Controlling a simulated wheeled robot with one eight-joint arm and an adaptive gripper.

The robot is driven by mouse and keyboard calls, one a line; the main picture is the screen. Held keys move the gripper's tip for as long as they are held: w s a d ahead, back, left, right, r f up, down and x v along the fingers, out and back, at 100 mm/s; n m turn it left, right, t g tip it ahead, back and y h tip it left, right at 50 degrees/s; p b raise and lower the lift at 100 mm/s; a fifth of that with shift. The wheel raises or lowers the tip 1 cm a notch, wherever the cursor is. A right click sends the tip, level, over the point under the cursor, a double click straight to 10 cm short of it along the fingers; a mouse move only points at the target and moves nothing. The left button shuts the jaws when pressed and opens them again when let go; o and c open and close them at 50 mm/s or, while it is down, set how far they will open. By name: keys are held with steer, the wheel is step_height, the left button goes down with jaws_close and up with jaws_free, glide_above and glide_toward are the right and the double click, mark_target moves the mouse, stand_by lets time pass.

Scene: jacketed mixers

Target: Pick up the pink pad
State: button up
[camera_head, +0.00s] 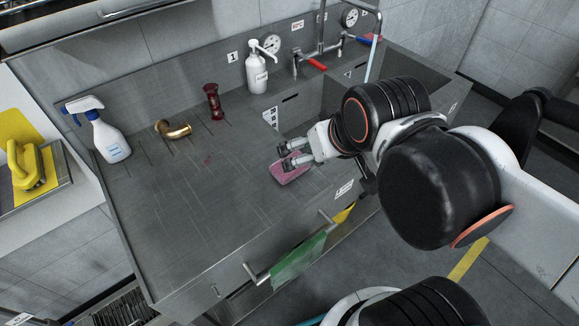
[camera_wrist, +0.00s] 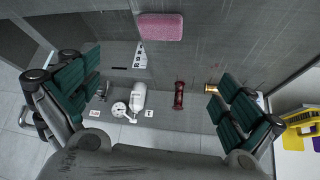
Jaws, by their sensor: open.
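The pink pad (camera_head: 289,173) lies on the grey counter beside the sink edge in the head view. In the wrist view the pad (camera_wrist: 160,27) is a pink rectangle at the top centre, beyond the span between the fingers. My gripper (camera_head: 284,156) is over the pad's far side in the head view and partly covers it. In the wrist view my gripper (camera_wrist: 155,95) has its two green-padded fingers spread wide, with nothing held between them. I cannot tell whether a fingertip touches the pad.
A white pump bottle (camera_head: 256,70), a dark red fitting (camera_head: 213,101) and a brass elbow (camera_head: 173,130) stand towards the back. A spray bottle (camera_head: 108,138) is at left. The sink (camera_head: 304,105) opens behind the pad. The counter's front middle is clear.

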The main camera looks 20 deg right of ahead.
steer(key=w+f+n+g+p, duration=0.2)
steer(key=w+f+g, duration=0.15)
steer(key=w, duration=0.35)
steer(key=w+f+n+g+p, duration=0.1)
steer(key=w+f+g+p, duration=0.2)
steer(key=w, duration=0.5)
steer(key=shift+g, duration=0.25)
steer(key=f+b, duration=0.1)
steer(key=f, duration=0.2)
steer(key=f+b, duration=0.1)
steer(key=f, duration=0.2)
steer(key=f+b, duration=0.2)
steer(key=f, duration=0.1)
steer(key=shift+s, duration=0.25)
steer(key=shift+w+f+b, duration=0.2)
steer(key=shift+f+b, duration=0.9)
steer(key=shift+f, duration=1.45)
steer(key=c, duration=0.9)
steer(key=shift+o, duration=0.2)
steer(key=shift+r, duration=0.15)
step_height(320, 180, up, 20)
steer(key=p, duration=0.6)
